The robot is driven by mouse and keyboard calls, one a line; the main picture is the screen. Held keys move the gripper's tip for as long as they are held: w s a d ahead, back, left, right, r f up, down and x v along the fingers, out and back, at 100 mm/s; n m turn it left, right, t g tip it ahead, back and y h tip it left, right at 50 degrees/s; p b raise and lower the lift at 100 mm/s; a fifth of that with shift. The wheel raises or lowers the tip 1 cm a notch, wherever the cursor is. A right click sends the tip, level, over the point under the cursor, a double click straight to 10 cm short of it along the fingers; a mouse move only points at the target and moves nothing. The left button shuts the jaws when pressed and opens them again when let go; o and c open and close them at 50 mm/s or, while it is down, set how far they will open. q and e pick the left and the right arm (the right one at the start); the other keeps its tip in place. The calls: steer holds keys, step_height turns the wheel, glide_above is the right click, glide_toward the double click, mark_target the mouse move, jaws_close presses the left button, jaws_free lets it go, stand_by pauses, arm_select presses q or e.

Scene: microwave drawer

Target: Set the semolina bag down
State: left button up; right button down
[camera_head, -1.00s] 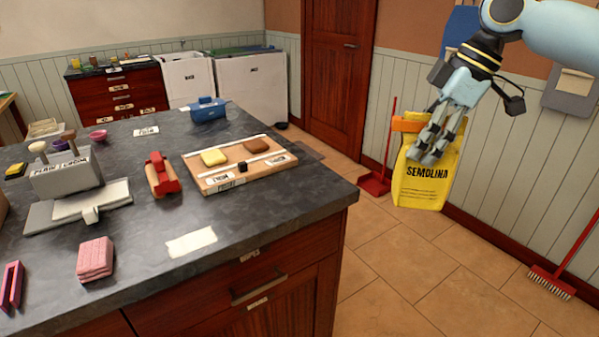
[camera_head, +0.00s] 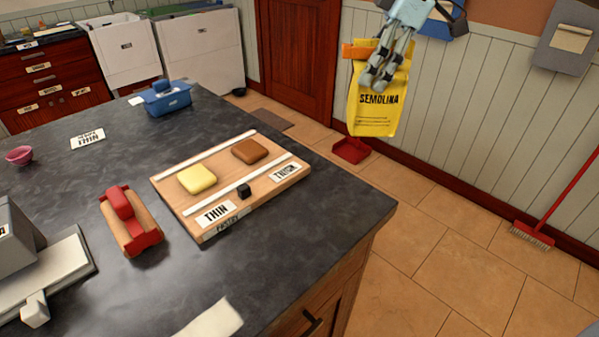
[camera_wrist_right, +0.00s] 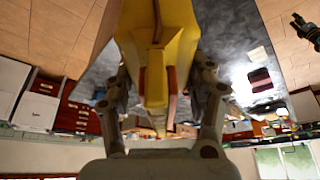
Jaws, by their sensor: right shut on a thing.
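My right gripper (camera_head: 384,68) is shut on the yellow semolina bag (camera_head: 373,118), holding it near its orange top. The bag hangs upright in the air beyond the counter's right corner, its SEMOLINA print facing the head camera. In the right wrist view the bag (camera_wrist_right: 181,38) sits between the fingers of the right gripper (camera_wrist_right: 160,85). The dark counter top (camera_head: 310,235) is apart from the bag. A dark jointed part at the right edge of the wrist view may be my left gripper (camera_wrist_right: 306,30); its jaw state is unclear.
A wooden board (camera_head: 240,185) with yellow and brown blocks lies on the counter. A red-and-wood tool (camera_head: 130,220) and a blue container (camera_head: 167,97) stand nearby. The counter's front right corner is bare. A red dustpan (camera_head: 351,150) and broom (camera_head: 533,234) are by the wall.

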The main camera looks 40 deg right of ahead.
steer(key=shift+w+a, duration=0.15)
arm_select(q)
steer(key=shift+s+r+p, duration=0.95)
steer(key=shift+s+p, duration=0.05)
steer(key=shift+s, duration=0.05)
arm_select(e)
steer(key=a+f, duration=1)
steer(key=a, duration=0.1)
steer(key=shift+s+a+f, duration=0.2)
steer(key=shift+s+f, duration=0.1)
steer(key=shift+f, duration=0.05)
steer(key=shift+c, duration=2.1)
jaws_free()
steer(key=shift+f, duration=0.1)
arm_select(q)
steer(key=shift+w, duration=0.15)
arm_select(e)
steer(key=v, duration=1.2)
